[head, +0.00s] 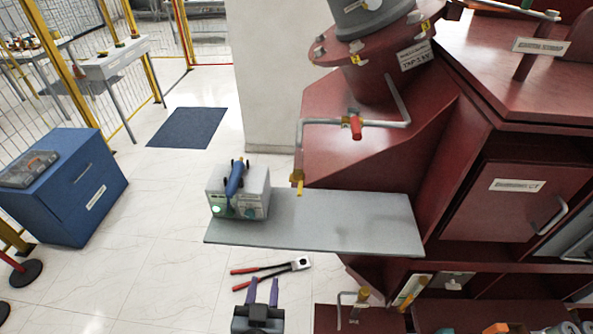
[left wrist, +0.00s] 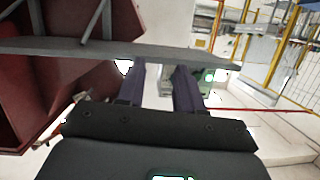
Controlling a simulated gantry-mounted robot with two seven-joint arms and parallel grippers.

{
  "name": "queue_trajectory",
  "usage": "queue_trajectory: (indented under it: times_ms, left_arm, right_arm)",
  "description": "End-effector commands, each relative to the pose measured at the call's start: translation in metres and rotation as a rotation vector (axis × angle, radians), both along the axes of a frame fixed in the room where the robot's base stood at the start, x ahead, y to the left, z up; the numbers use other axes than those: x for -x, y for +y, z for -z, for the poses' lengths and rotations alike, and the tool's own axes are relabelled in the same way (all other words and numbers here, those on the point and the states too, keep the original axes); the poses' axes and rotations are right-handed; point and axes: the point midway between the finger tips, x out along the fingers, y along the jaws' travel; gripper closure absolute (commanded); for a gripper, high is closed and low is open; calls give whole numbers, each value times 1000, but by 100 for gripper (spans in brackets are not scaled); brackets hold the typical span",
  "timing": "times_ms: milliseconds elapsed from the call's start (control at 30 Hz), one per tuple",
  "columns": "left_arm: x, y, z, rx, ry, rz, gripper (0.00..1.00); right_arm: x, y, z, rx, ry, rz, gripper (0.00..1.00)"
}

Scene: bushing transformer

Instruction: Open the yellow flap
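A small yellow piece (head: 298,182) hangs at the lower end of a thin grey pipe on the red transformer (head: 335,150); it is the likeliest yellow flap, and its open or closed state is too small to tell. My left gripper (head: 263,291) is at the bottom of the head view, below and in front of the grey shelf, well away from the yellow piece. Its two purple fingers are apart with nothing between them. The left wrist view also shows this open gripper (left wrist: 158,78), with the shelf edge beyond its fingertips. My right gripper is not in view.
The grey shelf (head: 345,225) juts out from the transformer and carries a grey device box (head: 255,200) with a blue tool on top. Red-handled pliers (head: 270,271) show beyond the left gripper. A second pipe with a yellow fitting (head: 363,294) is lower right. A blue cabinet (head: 75,190) stands left.

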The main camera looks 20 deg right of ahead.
Motion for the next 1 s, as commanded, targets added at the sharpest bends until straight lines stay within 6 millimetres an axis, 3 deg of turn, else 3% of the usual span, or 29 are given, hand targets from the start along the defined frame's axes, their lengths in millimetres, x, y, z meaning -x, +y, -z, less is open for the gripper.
queue_trajectory:
  times_ms: [33, 100, 200, 300, 567, 1000]
  left_arm:
    - [-4, -16, -47, 0, -58, 16, 64]
    - [-5, -33, -80, -1, -122, 32, 64]
    - [-5, -52, -115, -5, -195, 50, 64]
    - [-4, -64, -138, -7, -245, 61, 64]
    - [-13, -79, -154, -12, -287, 71, 64]
    - [-74, -107, -155, -11, -286, 71, 64]
  right_arm:
    - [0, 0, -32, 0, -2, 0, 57]
    - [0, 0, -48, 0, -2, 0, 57]
    - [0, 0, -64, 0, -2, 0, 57]
    - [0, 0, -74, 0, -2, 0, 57]
    - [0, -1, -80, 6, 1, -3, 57]
    - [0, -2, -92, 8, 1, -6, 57]
